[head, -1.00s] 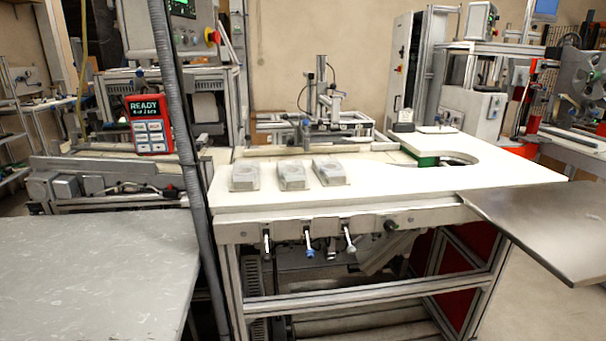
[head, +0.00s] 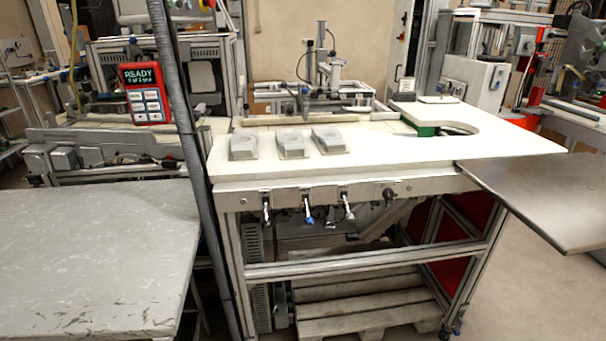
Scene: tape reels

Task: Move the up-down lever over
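Several small levers hang from the front rail of the white-topped workbench. One has a dark and pale handle (head: 267,209), one has a blue tip (head: 309,211), and one has a pale grey handle (head: 348,208). The left and middle ones hang nearly straight down, while the grey one slants down to the right. A dark round knob (head: 389,196) sits to their right on the same rail. No label shows, so I cannot tell which one is the up-down lever. My gripper is not in view.
The white bench top (head: 400,153) holds three grey blocks (head: 291,144). A grey table (head: 95,255) stands at the front left, and a metal plate (head: 540,205) juts out at the right. A grey vertical conduit (head: 182,125) stands left of the bench. A wooden pallet (head: 365,315) lies underneath.

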